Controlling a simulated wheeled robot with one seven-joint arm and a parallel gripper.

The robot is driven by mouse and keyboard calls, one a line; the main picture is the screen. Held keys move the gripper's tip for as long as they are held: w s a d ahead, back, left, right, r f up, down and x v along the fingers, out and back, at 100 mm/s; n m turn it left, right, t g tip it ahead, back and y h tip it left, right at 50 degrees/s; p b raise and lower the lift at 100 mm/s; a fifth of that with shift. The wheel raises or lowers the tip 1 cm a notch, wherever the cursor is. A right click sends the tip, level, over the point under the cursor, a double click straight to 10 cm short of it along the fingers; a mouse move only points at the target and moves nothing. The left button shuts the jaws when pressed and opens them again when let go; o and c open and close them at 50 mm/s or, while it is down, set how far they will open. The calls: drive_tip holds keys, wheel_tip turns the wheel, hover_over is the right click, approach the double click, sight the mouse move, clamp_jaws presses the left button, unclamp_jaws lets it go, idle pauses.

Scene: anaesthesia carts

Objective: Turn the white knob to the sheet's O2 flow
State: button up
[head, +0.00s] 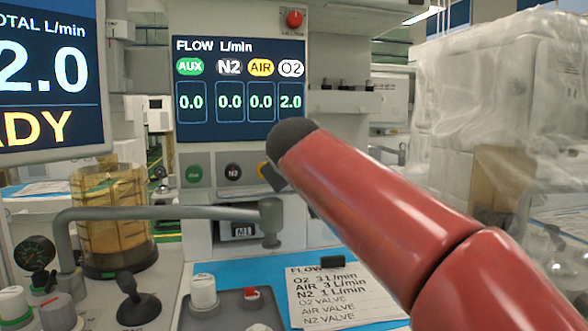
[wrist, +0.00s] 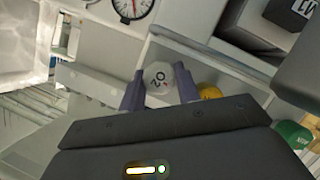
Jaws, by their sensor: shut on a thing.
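The white O2 knob (wrist: 158,77) is between the two fingers of my gripper (wrist: 161,88) in the wrist view, and the gripper is shut on it. In the head view my red arm hides the knob and most of the gripper. The flow display (head: 240,92) reads O2 2.0, with AUX, N2 and AIR at 0.0. The sheet (head: 345,298) lies on the blue surface; its lines appear to read O2 3 L/min, AIR 3 L/min and N2 1 L/min, with valve lines below.
The green AUX knob (head: 194,173) and black N2 knob (head: 233,172) are left of my arm. The yellow AIR knob (wrist: 209,91) is close beside the right finger. A gauge (wrist: 132,8) is above the O2 knob. A grey pipe (head: 160,212) crosses in front of the panel.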

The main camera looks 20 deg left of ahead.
drive_tip(key=o, duration=1)
drive_tip(key=shift+c, duration=0.2)
drive_tip(key=b+v, duration=0.1)
drive_tip(key=v, duration=0.6)
drive_tip(key=shift+s, duration=0.4)
drive_tip(key=shift+d+r, duration=0.1)
drive_tip(key=shift+d, duration=0.05)
